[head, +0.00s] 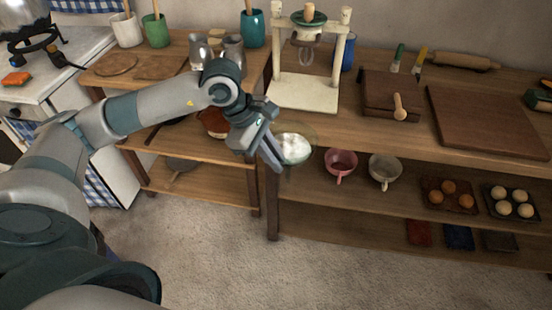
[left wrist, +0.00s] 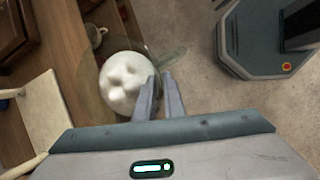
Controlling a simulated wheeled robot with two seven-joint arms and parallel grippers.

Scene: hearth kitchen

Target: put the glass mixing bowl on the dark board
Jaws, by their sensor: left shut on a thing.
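The glass mixing bowl (head: 294,150) is clear and holds something white. It hangs at the front edge of the wooden counter. My left gripper (head: 274,156) is shut on its left side. In the left wrist view the bowl (left wrist: 168,57) shows beyond the fingers (left wrist: 160,88), its white contents lumpy on top. The dark board (head: 488,122) lies flat and bare on the counter at the right, well apart from the bowl. My right gripper is in neither view.
A cream press stand (head: 303,95) stands on the counter behind the bowl. A dark wooden box (head: 375,104) and a rolling pin (head: 464,62) lie between and behind. A pink cup (head: 341,163) and a pale cup (head: 385,170) sit on the shelf below.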

